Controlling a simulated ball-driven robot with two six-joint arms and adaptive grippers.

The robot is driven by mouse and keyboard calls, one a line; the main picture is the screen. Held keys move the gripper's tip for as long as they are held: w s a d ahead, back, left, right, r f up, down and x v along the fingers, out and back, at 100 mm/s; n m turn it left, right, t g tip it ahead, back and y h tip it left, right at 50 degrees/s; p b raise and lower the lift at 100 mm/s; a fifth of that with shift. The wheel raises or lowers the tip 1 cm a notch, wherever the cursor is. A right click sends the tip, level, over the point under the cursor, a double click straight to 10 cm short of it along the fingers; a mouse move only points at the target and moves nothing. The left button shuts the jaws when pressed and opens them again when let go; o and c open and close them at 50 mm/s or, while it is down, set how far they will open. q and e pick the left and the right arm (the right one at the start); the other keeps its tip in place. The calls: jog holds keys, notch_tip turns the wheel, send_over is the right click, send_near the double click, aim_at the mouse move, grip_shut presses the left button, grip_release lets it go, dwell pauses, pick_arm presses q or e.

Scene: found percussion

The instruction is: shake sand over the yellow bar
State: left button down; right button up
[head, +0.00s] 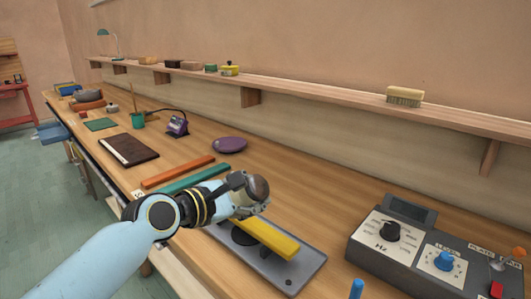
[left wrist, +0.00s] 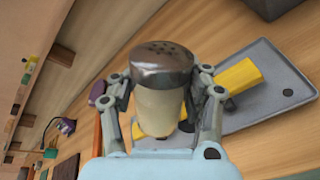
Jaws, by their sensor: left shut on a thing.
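My left gripper (head: 246,194) is shut on a shaker, just above the far left part of the yellow bar. In the left wrist view the shaker (left wrist: 156,108) has a pale sand-coloured body and a shiny metal cap (left wrist: 161,62) with small dark holes. The fingers of the left gripper (left wrist: 160,98) grip its two sides. The yellow bar (head: 272,238) lies on a dark mount over a grey metal tray (head: 308,268). It also shows behind the shaker in the left wrist view (left wrist: 238,77). No falling sand is visible. My right gripper is out of view.
A grey control box (head: 405,245) with black and blue knobs stands right of the tray. Teal (head: 190,180) and orange (head: 178,171) bars lie to the left. A purple dish (head: 229,144) sits behind. A wall shelf (head: 300,88) runs above the bench.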

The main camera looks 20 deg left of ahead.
pick_arm(q)
jog(key=w+d+f+m+y+p, duration=0.1)
jog(key=m, duration=0.2)
jog(key=d+f+m+y+p, duration=0.1)
jog(key=m, duration=0.2)
jog(key=w+d+f+m+y+p, duration=0.1)
jog(key=d+f+m, duration=0.1)
jog(key=m, duration=0.1)
jog(key=shift+w+p, duration=0.35)
jog(key=shift+p, duration=0.05)
jog(key=shift+f+m+y+b, duration=0.45)
jog(key=shift+m+b, duration=0.15)
jog(key=shift+b, duration=0.15)
jog(key=shift+m+y+b, duration=0.25)
jog(key=shift+m+b, duration=0.05)
jog(key=shift+b, duration=0.1)
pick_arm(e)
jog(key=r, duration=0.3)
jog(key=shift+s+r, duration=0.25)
pick_arm(q)
jog(key=shift+a, duration=0.1)
